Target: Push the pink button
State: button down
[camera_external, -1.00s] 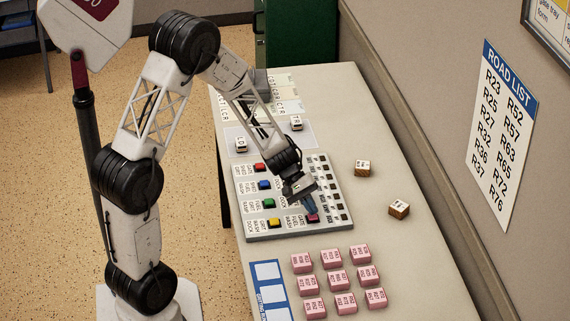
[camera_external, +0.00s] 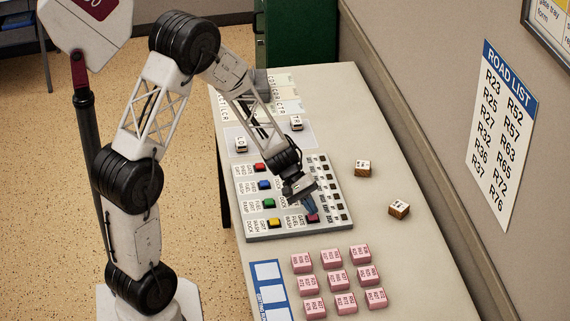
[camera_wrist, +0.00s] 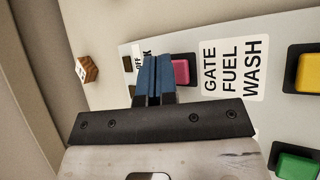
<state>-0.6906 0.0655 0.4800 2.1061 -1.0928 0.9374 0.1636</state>
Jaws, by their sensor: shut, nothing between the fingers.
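The pink button (camera_external: 313,218) sits in a dark square frame at the near right part of the grey button panel (camera_external: 262,236). My gripper (camera_external: 311,208) is shut and empty, its blue fingertips pointing down at the pink button. In the wrist view the shut blue fingers (camera_wrist: 154,78) cover the left part of the pink button (camera_wrist: 181,73), whose right part shows beside them. I cannot tell whether the fingertips touch it. The label beside it reads GATE FUEL WASH (camera_wrist: 232,70).
The panel also has a yellow button (camera_external: 274,223), a green button (camera_external: 268,203), a blue button (camera_external: 264,184) and a red button (camera_external: 259,167). Several pink blocks (camera_external: 334,279) lie nearer on the table (camera_external: 420,270). Two wooden cubes (camera_external: 399,209) lie right of the panel.

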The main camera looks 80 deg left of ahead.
jog(key=shift+f, duration=0.45)
dwell(0.5)
jog(key=shift+r, duration=0.6)
dwell(0.5)
jog(key=shift+r, duration=2.9)
